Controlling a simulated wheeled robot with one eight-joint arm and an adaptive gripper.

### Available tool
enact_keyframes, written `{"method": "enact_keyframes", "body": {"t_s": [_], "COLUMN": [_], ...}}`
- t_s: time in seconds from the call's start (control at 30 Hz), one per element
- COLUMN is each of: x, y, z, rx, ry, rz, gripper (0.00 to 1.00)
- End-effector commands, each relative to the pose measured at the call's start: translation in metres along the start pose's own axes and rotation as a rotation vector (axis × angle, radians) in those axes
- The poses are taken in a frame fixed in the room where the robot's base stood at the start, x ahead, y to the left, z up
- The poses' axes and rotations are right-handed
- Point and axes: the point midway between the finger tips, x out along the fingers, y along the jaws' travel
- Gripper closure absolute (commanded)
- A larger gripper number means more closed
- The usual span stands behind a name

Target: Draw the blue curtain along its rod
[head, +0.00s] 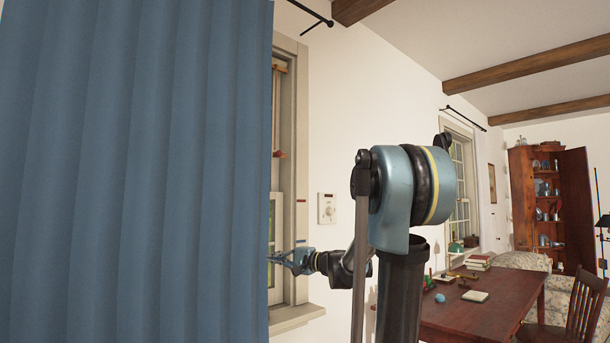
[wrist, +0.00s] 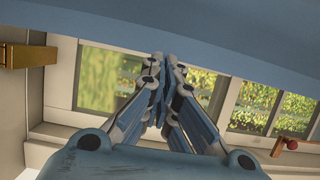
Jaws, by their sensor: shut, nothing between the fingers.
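The blue curtain (head: 135,170) hangs in vertical folds and fills the left part of the head view. A short end of its dark rod (head: 312,14) shows to the right of the curtain's top; the rest is hidden. My gripper (head: 277,258) is at the curtain's right edge, low in front of the window. In the wrist view my gripper (wrist: 162,62) has its fingers together with nothing between them. A blue cloth band, the curtain (wrist: 190,30), crosses the top of that view just beyond the fingertips. I cannot tell whether they touch it.
The window frame (head: 300,200) stands right of the curtain, with a sill (head: 297,316) below. A switch plate (head: 327,208) is on the wall. A wooden desk (head: 470,315) with books and a chair (head: 583,305) stand at the right. A brass fitting (wrist: 28,55) shows in the wrist view.

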Motion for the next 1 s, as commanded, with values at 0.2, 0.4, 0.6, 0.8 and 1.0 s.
{"method": "enact_keyframes", "body": {"t_s": [0.2,0.4,0.6,0.8,1.0], "x": [0.01,0.019,0.028,0.036,0.044], "y": [0.0,0.0,0.0,0.0,0.0], "z": [0.029,0.053,0.077,0.101,0.124], "rx": [0.0,0.0,0.0,0.0,0.0], "ry": [-0.004,-0.004,-0.004,-0.005,-0.004], "rz": [0.0,0.0,0.0,0.0,0.0], "gripper": [1.0,1.0,1.0,1.0,1.0]}}
